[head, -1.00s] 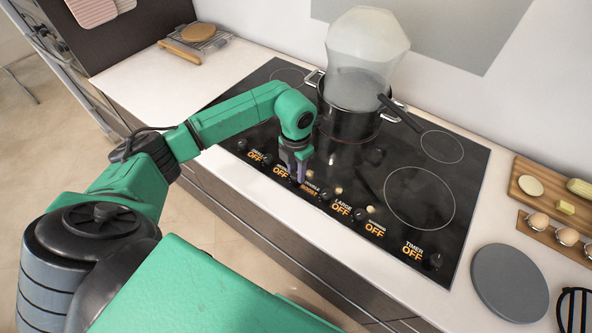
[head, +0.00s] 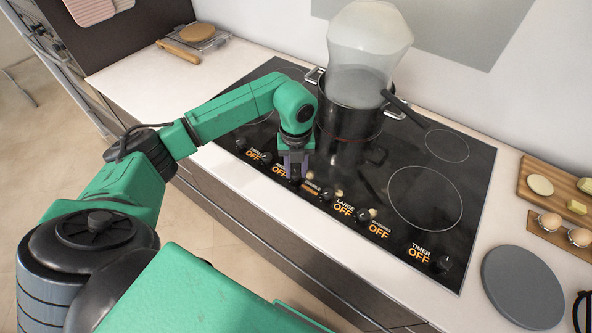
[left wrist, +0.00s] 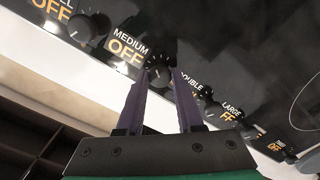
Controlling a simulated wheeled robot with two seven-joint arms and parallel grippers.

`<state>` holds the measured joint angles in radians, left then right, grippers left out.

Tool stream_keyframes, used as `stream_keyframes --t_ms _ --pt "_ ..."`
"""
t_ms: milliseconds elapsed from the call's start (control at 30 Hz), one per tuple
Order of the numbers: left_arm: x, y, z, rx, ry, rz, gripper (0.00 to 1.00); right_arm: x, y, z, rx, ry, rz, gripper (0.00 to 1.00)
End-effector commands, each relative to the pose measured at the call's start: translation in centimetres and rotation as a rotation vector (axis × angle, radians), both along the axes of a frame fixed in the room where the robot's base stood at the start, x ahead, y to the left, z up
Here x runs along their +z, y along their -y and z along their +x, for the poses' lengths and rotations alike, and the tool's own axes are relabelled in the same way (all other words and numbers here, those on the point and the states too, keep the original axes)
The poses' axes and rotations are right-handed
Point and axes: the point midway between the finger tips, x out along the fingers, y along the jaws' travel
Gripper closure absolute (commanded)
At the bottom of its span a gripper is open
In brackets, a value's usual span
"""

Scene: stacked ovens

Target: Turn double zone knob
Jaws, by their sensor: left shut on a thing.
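The double zone knob (left wrist: 157,70) is a dark round knob on the hob's front strip. It sits between the MEDIUM and DOUBLE labels in the left wrist view. My left gripper (head: 295,174) points down at it and is shut on it, one purple finger on each side, as the left wrist view also shows (left wrist: 159,82). In the head view the gripper hides most of the knob. The DOUBLE label (head: 313,187) is just right of it, partly covered and hard to read. My right gripper is not in view.
Neighbouring knobs stand close by: one to the left (head: 266,158) and one to the right (head: 327,193). A black pot (head: 345,122) with a clear cover stands behind the gripper. A grey round board (head: 523,286) lies right of the hob.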

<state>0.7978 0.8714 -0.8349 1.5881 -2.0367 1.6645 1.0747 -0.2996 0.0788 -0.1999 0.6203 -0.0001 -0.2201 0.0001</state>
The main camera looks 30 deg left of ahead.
Motion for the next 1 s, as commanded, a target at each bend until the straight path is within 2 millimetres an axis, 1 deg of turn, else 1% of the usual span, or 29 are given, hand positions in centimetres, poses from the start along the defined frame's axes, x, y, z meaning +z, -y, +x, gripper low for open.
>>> stream_keyframes --t_ms 400,1000 --pt "0.1 -0.1 0.2 0.396 0.007 -0.002 1.00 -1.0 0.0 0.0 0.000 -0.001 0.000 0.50" --pt "0.2 -0.1 0.2 0.966 0.007 -0.002 1.00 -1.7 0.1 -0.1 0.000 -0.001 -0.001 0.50"
